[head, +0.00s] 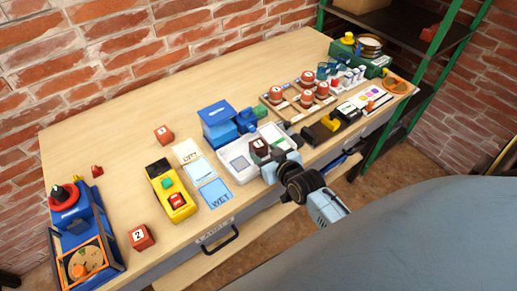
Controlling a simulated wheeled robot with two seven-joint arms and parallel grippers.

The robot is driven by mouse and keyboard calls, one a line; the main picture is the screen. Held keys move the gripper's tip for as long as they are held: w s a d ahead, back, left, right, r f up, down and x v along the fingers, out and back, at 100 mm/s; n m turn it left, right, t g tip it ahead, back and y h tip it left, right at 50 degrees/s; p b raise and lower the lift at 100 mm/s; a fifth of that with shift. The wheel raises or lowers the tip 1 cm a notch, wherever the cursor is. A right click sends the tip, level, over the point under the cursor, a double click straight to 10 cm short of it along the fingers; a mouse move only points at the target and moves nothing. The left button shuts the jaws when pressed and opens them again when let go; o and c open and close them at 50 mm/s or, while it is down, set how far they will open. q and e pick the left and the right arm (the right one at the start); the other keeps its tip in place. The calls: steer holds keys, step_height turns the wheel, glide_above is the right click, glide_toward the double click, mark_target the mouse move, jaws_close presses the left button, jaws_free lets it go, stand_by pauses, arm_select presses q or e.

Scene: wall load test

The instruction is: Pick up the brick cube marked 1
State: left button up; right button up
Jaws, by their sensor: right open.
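A brick-red cube (140,237) with a white label reading 2 stands near the front left of the table. Another brick-red cube (163,134) stands farther back; its mark is too small to read. A dark reddish-brown cube (259,147) with a pale mark that I cannot read sits at the white tray, close to my right gripper. My right gripper (268,160) is open over the tray's right part, by this cube; its body hides part of the tray. I cannot tell whether its fingers touch the cube. My left gripper is not in view.
The white tray (238,160) stands beside a blue box (217,124). A yellow device (172,193) and cards (214,193) lie left of it. Several red-topped jars (306,98) stand to the right. The back left of the wooden table (110,125) is clear.

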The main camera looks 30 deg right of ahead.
mark_target(262, 149)
steer(key=x, duration=0.4)
steer(key=shift+w+d+b, duration=0.15)
steer(key=shift+w+b, duration=0.15)
steer(key=shift+b, duration=0.05)
steer(key=c, duration=0.8)
